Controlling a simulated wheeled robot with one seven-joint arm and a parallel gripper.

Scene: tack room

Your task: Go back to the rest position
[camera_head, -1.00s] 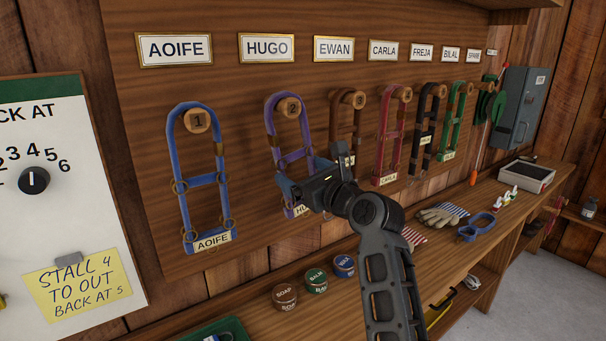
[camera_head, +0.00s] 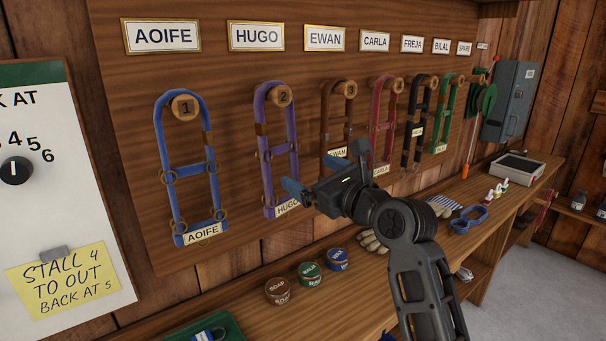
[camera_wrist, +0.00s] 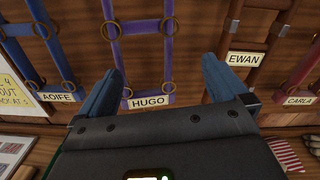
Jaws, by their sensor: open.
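My gripper (camera_head: 322,177) is in front of the peg board, to the right of the lower end of the purple halter (camera_head: 293,165). In the wrist view its two blue fingers (camera_wrist: 158,92) are spread wide with nothing between them. The purple halter with the HUGO tag (camera_wrist: 149,101) hangs on peg 2, beyond the fingers and apart from them. The blue AOIFE halter (camera_head: 163,150) hangs on peg 1, and the brown EWAN halter (camera_head: 326,115) hangs on peg 3, partly behind my gripper.
Red, black and green halters hang farther right on the board. The bench below holds several round tins (camera_head: 310,273), gloves (camera_head: 371,241), a blue looped item (camera_head: 467,220) and a grey tray (camera_head: 515,168). A whiteboard (camera_head: 60,200) stands at left. Open floor lies at right.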

